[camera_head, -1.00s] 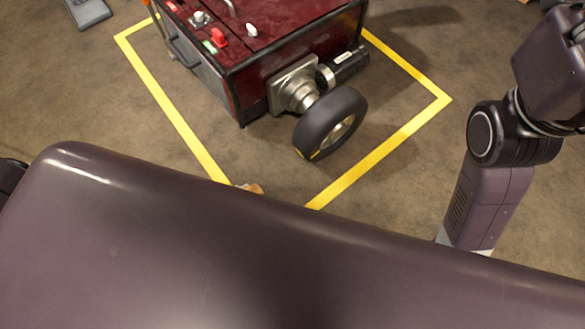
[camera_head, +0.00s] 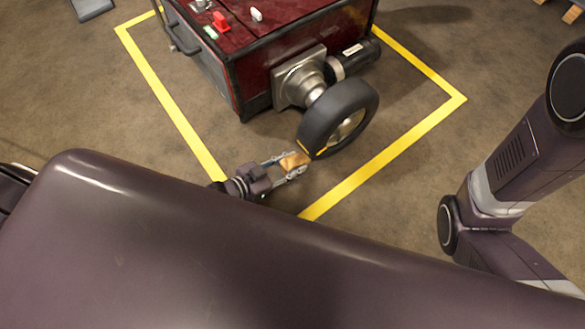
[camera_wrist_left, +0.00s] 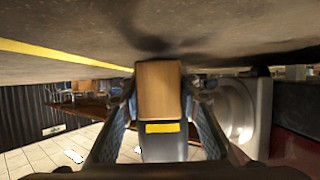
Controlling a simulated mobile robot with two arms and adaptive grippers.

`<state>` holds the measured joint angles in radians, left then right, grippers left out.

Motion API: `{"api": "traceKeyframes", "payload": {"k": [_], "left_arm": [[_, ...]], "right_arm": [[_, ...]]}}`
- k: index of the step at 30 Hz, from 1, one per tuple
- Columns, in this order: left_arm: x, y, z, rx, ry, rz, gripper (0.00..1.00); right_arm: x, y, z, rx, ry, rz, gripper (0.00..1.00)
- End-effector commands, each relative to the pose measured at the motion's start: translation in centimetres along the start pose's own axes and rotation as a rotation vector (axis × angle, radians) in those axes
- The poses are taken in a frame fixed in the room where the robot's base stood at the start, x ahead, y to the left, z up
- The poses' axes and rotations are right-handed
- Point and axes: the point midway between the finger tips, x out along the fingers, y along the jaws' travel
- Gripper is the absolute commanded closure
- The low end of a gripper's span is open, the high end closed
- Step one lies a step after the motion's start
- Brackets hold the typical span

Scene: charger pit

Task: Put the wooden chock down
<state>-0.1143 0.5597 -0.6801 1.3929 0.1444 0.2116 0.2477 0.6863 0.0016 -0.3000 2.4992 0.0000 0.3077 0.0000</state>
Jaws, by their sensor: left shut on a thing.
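The wooden chock (camera_head: 295,160) is a small tan block beside the black wheel (camera_head: 313,126) of the dark red machine. My left gripper (camera_head: 289,166) is shut on the chock, with a finger on each side. In the left wrist view, the chock (camera_wrist_left: 159,88) sits between the fingers, with the dark tyre and its yellow mark (camera_wrist_left: 163,128) just behind it. I cannot tell whether the chock touches the tyre or the floor. My right gripper is out of view; only part of the right arm shows at the right.
The red machine (camera_head: 240,50) stands inside a yellow floor outline (camera_head: 172,105). Its wheel sticks out toward me. Bare floor (camera_head: 400,150) lies to the right of the outline. A grey object (camera_head: 92,8) lies at the top left.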

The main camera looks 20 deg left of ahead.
Motion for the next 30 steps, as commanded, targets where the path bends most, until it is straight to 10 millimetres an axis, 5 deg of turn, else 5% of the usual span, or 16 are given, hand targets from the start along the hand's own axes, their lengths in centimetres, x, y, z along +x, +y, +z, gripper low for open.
{"api": "traceKeyframes", "payload": {"k": [4,18,19,21,24,30], "left_arm": [[0.8,0.0,1.8,0.0,0.001,0.0,0.96],[0.9,0.0,2.2,0.0,0.001,0.0,0.96],[0.9,0.0,2.1,0.0,0.001,0.0,0.68],[0.8,0.0,2.1,0.0,0.001,0.0,0.6],[0.8,0.0,2.1,0.0,0.001,0.0,0.53],[0.8,0.0,2.1,0.0,0.001,0.0,0.53]], "right_arm": [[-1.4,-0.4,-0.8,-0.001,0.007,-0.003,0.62],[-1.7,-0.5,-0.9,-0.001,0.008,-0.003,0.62],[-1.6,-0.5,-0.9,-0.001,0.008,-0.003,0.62],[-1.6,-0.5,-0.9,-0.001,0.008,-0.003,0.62],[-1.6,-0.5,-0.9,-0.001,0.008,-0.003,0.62],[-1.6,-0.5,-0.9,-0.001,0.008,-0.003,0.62]]}}
